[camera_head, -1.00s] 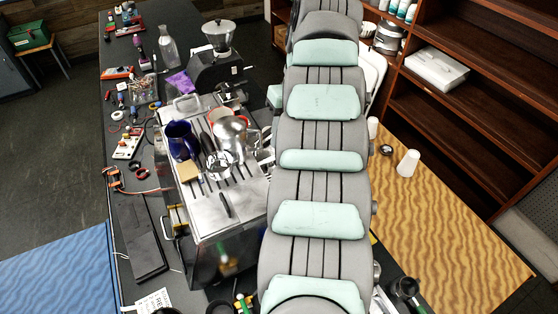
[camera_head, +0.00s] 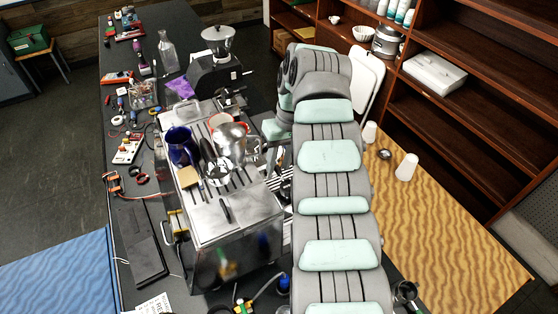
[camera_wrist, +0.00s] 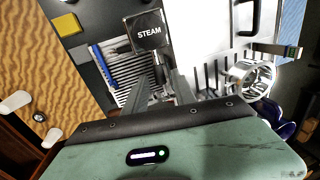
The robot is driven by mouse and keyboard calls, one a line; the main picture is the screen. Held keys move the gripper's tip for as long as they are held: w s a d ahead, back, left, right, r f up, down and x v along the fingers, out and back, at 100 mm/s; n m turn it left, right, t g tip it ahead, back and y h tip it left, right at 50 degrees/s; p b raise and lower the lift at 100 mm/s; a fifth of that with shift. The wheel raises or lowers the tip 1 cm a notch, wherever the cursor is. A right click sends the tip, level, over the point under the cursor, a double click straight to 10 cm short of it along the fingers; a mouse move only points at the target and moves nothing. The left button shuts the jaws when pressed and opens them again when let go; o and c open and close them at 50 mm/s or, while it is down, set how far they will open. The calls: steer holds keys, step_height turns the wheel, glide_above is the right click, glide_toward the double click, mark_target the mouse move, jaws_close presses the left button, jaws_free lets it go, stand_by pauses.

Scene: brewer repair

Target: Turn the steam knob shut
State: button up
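The steam knob's black square plate with white "STEAM" lettering (camera_wrist: 148,31) shows at the upper middle of the wrist view. My gripper (camera_wrist: 159,82) is just below it in that picture. Its two grey fingers are apart with a gap between them, and a metal part shows beyond the gap. I cannot tell whether the fingers touch anything. The silver brewer (camera_head: 237,216) stands on the dark bench in the head view. My arm hides the gripper and the knob there.
A grinder (camera_head: 216,70) stands behind. White cups (camera_head: 406,167) stand on the wooden surface at right. A slatted tray (camera_wrist: 122,70) lies below the plate.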

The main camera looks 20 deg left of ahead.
jaws_close()
stand_by(1.2)
